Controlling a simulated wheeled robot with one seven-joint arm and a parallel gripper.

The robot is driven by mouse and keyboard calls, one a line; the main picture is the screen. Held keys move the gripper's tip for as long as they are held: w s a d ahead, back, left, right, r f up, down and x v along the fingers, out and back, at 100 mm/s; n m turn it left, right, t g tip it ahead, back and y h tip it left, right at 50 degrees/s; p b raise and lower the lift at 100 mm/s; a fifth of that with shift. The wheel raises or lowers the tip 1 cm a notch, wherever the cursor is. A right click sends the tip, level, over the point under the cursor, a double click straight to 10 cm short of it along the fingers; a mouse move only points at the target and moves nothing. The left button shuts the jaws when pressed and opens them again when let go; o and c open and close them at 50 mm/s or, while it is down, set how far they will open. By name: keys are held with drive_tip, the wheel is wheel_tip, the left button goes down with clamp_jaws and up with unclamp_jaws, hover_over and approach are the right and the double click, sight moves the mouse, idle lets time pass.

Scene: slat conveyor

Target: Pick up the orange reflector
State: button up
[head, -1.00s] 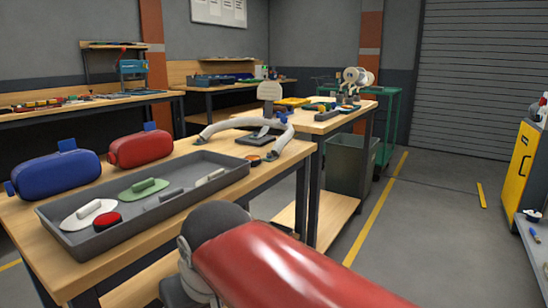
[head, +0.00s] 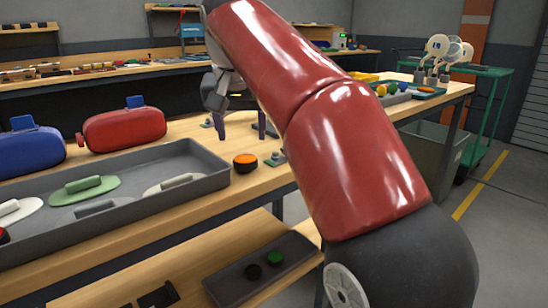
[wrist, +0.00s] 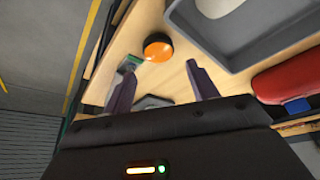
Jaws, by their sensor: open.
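The orange reflector (head: 245,162) is a small round disc with an orange top and a dark base. It lies on the wooden table, just right of the grey tray's corner. In the wrist view the reflector (wrist: 158,47) shows beyond the fingertips, between their lines. My gripper (head: 240,135) is open and empty, a little behind the reflector in the head view. Its two purple-grey fingers also show in the wrist view (wrist: 160,78), apart from the reflector. My red arm covers the table to the right.
The grey tray (head: 130,213) holds several flat parts with handles, one of them green. Red (head: 125,129) and blue (head: 30,149) cases stand behind it. A small green board (head: 274,158) lies just right of the reflector. A lower shelf holds another tray (head: 262,272).

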sight(245, 158)
drive_tip(key=b+x, duration=0.2)
drive_tip(key=x, duration=0.5)
drive_tip(key=shift+w+d+f, duration=0.1)
drive_tip(key=shift+f, duration=0.15)
drive_tip(key=c, duration=0.7)
drive_tip(key=shift+r, duration=0.1)
